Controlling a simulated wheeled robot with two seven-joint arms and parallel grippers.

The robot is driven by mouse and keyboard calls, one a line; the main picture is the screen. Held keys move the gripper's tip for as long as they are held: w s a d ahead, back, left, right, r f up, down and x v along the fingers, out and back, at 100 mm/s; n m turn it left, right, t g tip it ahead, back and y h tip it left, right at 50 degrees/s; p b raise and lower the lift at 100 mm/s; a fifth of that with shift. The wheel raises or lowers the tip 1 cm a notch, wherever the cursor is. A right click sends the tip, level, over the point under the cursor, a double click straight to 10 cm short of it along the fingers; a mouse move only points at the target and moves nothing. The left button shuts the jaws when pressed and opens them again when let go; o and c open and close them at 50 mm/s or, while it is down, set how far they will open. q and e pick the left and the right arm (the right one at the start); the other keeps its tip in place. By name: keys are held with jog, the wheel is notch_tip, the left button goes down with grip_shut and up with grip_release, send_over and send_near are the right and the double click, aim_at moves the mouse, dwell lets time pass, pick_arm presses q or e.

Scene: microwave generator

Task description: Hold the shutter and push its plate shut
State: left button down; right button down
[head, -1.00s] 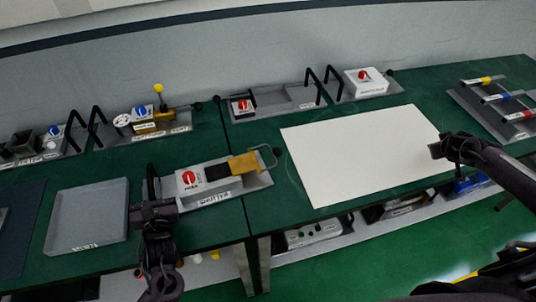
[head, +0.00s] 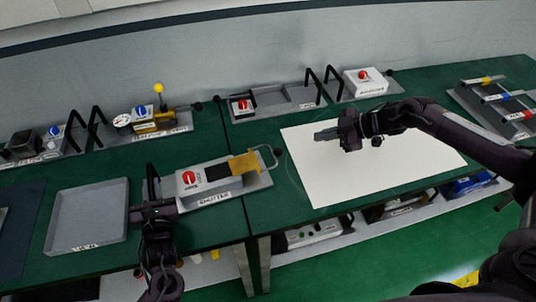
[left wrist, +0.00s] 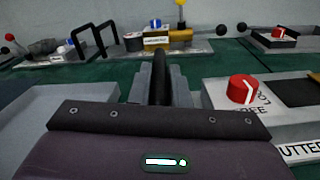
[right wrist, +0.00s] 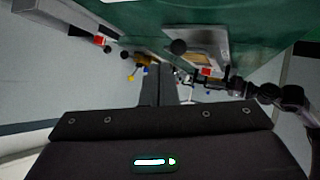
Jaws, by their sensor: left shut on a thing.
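The shutter (head: 215,187) is a grey unit on the green table, with a red knob, a black opening and a yellow plate (head: 244,163) at its right end. A metal loop with a dark knob (head: 277,152) sticks out beyond the plate. My left gripper (head: 153,198) is shut on the black handle (left wrist: 160,82) at the shutter's left end; the red knob (left wrist: 243,88) shows beside it. My right gripper (head: 324,134) is shut and empty, above the white sheet, to the right of the loop and apart from it.
The white sheet (head: 400,175) lies flat on the right table. A grey tray (head: 88,215) lies left of my left gripper. Several other units with black handles stand along the back, including a gauge unit (head: 145,125) and a red-button box (head: 365,82).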

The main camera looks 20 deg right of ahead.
jog(key=shift+n+y, duration=0.4)
jog(key=x, duration=0.3)
jog(key=s+f+x, duration=0.1)
jog(key=x, duration=0.7)
jog(key=shift+s+d+f, duration=0.1)
jog(key=shift+s+f, duration=0.05)
jog(key=shift+s, duration=0.1)
dwell(1.5)
